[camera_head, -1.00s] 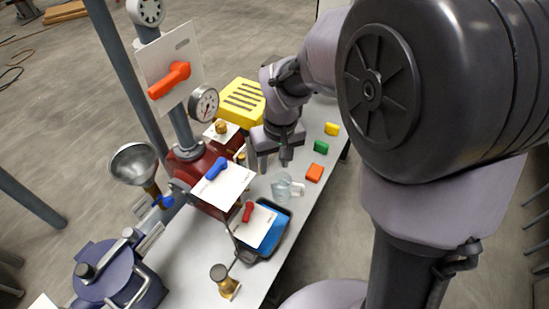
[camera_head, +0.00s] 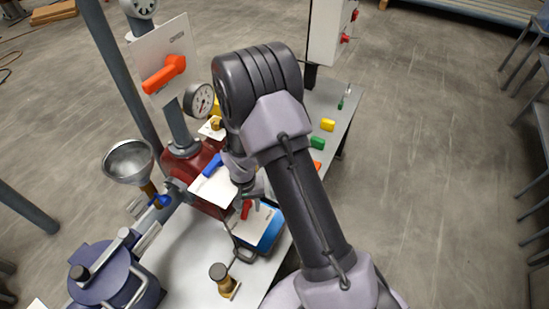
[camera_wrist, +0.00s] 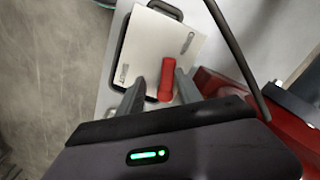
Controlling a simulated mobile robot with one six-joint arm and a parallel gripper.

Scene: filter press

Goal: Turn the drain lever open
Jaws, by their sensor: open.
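The red lever (camera_head: 246,209) stands on a white plate (camera_head: 262,223) above a blue tray (camera_head: 273,237), at the front of the red machine. I take it for the drain lever. My gripper (camera_head: 253,194) is low over this lever, partly hiding it from the head camera. In the wrist view the red lever (camera_wrist: 167,82) shows between the two open fingers of my gripper (camera_wrist: 160,79), with a gap on the left and a smaller one on the right. I cannot tell whether a finger touches it.
A blue lever (camera_head: 212,165) on another white plate is just left of my gripper. An orange lever (camera_head: 164,74) and a gauge (camera_head: 199,99) are higher up. Coloured blocks (camera_head: 317,143) lie right.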

